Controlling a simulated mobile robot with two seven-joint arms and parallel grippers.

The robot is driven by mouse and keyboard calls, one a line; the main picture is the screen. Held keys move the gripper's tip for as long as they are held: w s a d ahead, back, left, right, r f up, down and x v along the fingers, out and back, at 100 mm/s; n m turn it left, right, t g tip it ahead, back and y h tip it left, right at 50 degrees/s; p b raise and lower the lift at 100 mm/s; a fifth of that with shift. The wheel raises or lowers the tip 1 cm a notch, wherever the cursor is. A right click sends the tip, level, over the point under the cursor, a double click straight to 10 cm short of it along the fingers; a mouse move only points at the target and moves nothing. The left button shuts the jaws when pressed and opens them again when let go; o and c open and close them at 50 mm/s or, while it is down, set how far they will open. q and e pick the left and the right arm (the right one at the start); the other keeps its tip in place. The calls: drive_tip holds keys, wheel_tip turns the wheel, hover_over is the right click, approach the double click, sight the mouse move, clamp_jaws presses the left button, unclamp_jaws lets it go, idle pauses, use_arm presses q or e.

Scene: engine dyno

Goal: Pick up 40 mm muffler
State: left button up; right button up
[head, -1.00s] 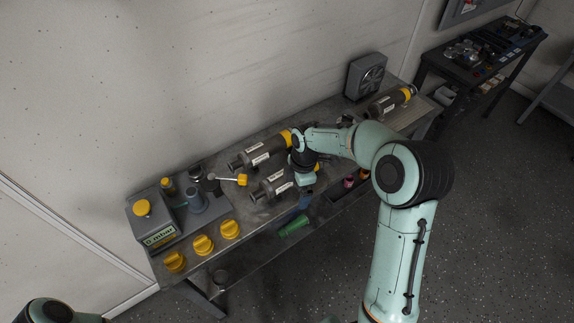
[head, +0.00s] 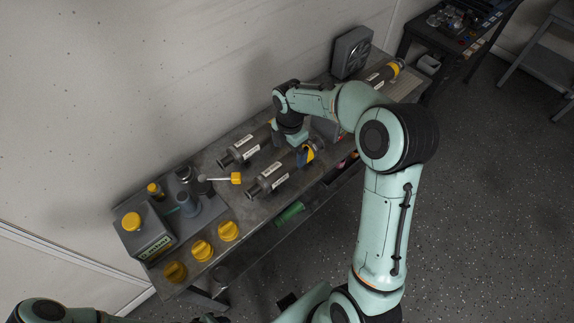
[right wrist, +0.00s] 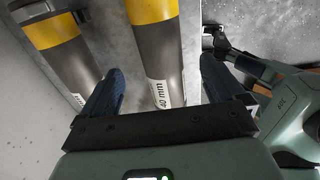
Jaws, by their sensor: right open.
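The 40 mm muffler (head: 272,178) is a grey cylinder with a yellow band, lying on the bench as the front one of a pair. Its "40 mm" label shows in the right wrist view, where the muffler (right wrist: 158,58) runs between my blue fingers. My right gripper (head: 305,155) is at its yellow-banded end, jaws open; in the right wrist view the gripper (right wrist: 162,90) has a finger on each side, with visible gaps. Its arm hides part of the bench behind. My left gripper is out of view; only part of that arm shows at the lower left.
A similar muffler (head: 240,150) lies close behind, and another (head: 383,76) lies at the bench's far right. A grey box unit (head: 150,236) and several yellow caps (head: 202,250) occupy the left end. A yellow-headed tool (head: 235,178) lies beside the mufflers. The wall borders the bench behind.

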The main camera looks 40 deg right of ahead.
sight(287, 160)
drive_tip(key=f, duration=0.2)
drive_tip(key=a+f, duration=0.1)
drive_tip(key=f, duration=0.1)
drive_tip(key=shift+s+f, duration=0.15)
drive_tip(key=shift+f, duration=0.4)
drive_tip(key=shift+d, duration=0.1)
drive_tip(key=c, duration=1.6)
drive_tip(key=shift+r, duration=0.2)
